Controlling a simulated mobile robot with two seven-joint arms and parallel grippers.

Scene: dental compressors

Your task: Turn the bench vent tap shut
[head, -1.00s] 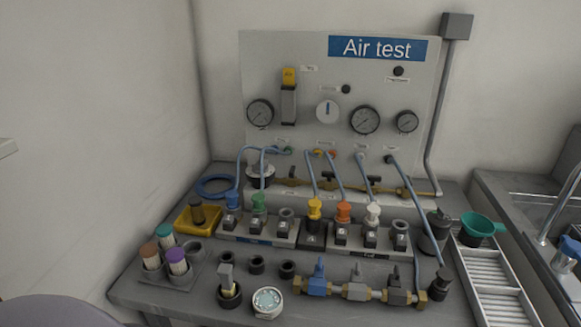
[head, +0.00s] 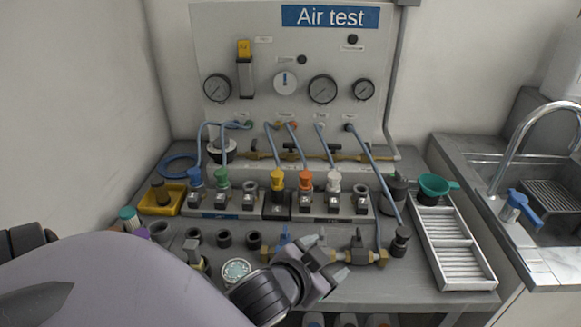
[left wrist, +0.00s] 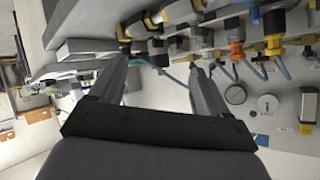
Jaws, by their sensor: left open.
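The bench pipe with its taps (head: 380,257) lies along the bench front, with brass ends. A blue tap handle (head: 284,237) and a black tap handle (head: 357,240) stand up from it. I cannot tell from labels which is the vent tap. My left gripper (head: 325,256) is open and empty, above the pipe's middle, hiding part of it. In the left wrist view, my two fingers (left wrist: 160,66) are spread apart, with brass and dark fittings (left wrist: 152,18) beyond them. Contact with a tap is not visible. My right gripper is not in view.
The Air test panel (head: 270,60) with gauges stands behind. A row of numbered blocks with coloured fittings (head: 305,182) sits behind the pipe. A white slatted tray (head: 455,250), green funnel (head: 437,185) and sink (head: 540,205) are at right. My arm covers the front left.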

